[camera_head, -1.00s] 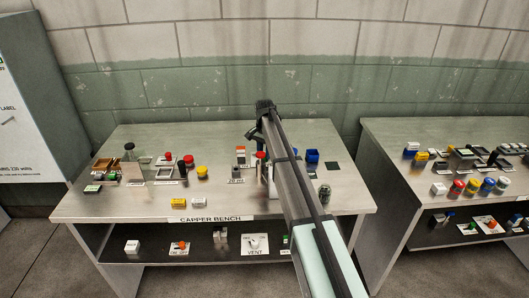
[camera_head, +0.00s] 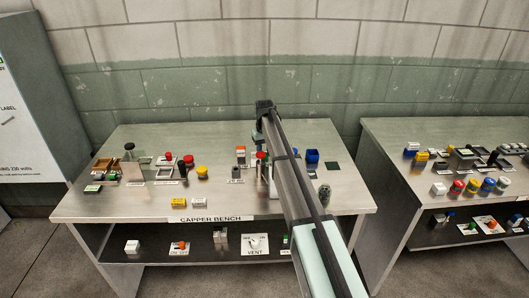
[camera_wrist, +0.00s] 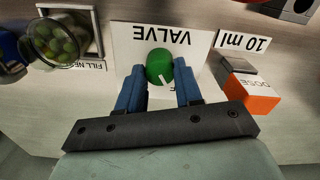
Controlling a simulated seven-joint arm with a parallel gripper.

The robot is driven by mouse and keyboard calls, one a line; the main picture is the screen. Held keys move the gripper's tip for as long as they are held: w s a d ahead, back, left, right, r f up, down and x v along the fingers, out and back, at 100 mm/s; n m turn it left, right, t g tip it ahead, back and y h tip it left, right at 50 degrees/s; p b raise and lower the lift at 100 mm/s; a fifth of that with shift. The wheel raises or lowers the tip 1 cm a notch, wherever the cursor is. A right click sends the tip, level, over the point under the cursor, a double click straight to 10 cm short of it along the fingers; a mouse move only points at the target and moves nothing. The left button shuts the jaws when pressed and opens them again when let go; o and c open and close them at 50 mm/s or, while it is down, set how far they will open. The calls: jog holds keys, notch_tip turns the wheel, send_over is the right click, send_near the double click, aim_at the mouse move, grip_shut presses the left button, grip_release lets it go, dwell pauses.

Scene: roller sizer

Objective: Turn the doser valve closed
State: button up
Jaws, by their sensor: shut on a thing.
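The doser valve (camera_wrist: 159,66) is a round green knob with a white pointer mark, on a white plate (camera_wrist: 122,40) lettered VALVE, seen upside down in the wrist view. My gripper (camera_wrist: 160,80) has its two blue fingers on either side of the knob and is shut on it. The white mark points down and right in the wrist view, towards a partly covered letter on the plate. In the head view my arm hides the valve and the fingers.
An orange block with a white face lettered DOSE (camera_wrist: 251,92) stands close right of the fingers in the wrist view. A clear jar with green contents (camera_wrist: 54,42) stands on the left. Several small items, including a yellow-topped piece (camera_head: 202,171), occupy the capper bench (camera_head: 135,205).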

jog(key=shift+n, duration=1.3)
jog(key=o, duration=1)
jog(key=shift+o, duration=0.2)
jog(key=shift+r, duration=0.1)
notch_tip(320, 180, up, 14)
